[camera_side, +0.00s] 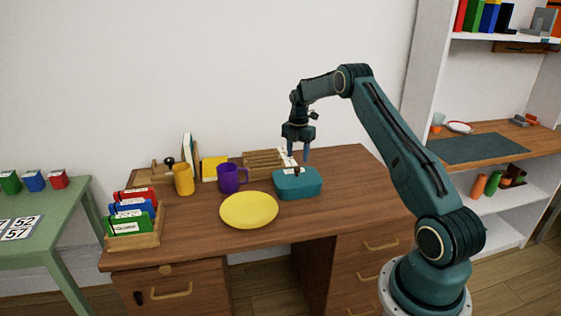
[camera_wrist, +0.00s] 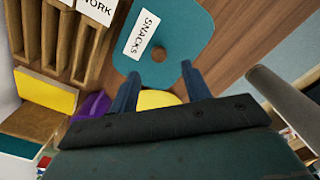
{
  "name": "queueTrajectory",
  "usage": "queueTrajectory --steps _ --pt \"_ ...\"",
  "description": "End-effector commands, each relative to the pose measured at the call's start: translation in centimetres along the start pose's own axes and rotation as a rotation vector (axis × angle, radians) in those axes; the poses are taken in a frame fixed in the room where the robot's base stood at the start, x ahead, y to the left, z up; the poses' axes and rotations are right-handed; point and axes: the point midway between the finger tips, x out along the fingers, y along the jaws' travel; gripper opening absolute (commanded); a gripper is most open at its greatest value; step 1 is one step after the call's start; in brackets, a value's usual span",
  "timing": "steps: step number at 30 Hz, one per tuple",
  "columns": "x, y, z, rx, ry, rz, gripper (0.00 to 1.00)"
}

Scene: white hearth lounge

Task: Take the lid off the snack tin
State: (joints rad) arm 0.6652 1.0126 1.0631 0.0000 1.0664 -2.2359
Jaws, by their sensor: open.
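The snack tin (camera_side: 298,187) is a teal rounded box on the wooden desk, with its teal lid (camera_wrist: 183,28) on top. In the wrist view the lid carries a white "SNACKS" label (camera_wrist: 141,34) and a round brown knob (camera_wrist: 159,54). My gripper (camera_side: 296,158) points down just above the tin. It is open and empty, and its two fingers also show in the wrist view (camera_wrist: 160,92), apart from the knob. I cannot tell the exact height of the fingertips above the knob.
A yellow plate (camera_side: 249,211) lies in front of the tin at left. A purple mug (camera_side: 231,179), a yellow mug (camera_side: 183,180) and a wooden slotted rack (camera_side: 262,161) stand nearby. A box of coloured cards (camera_side: 133,240) is at the left end. The desk (camera_side: 345,195) is clear right of the tin.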

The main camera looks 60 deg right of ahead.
Motion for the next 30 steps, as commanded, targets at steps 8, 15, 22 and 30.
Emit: queueTrajectory --steps 8,15,22,30 --pt "0.4 0.0 0.0 0.0 0.0 0.0 0.48" --pt "2.1 0.0 0.1 0.0 0.001 -0.002 0.48" --pt "4.6 0.1 0.2 0.0 0.001 -0.001 0.48" --pt "5.6 0.1 0.2 0.001 0.001 0.0 0.48"
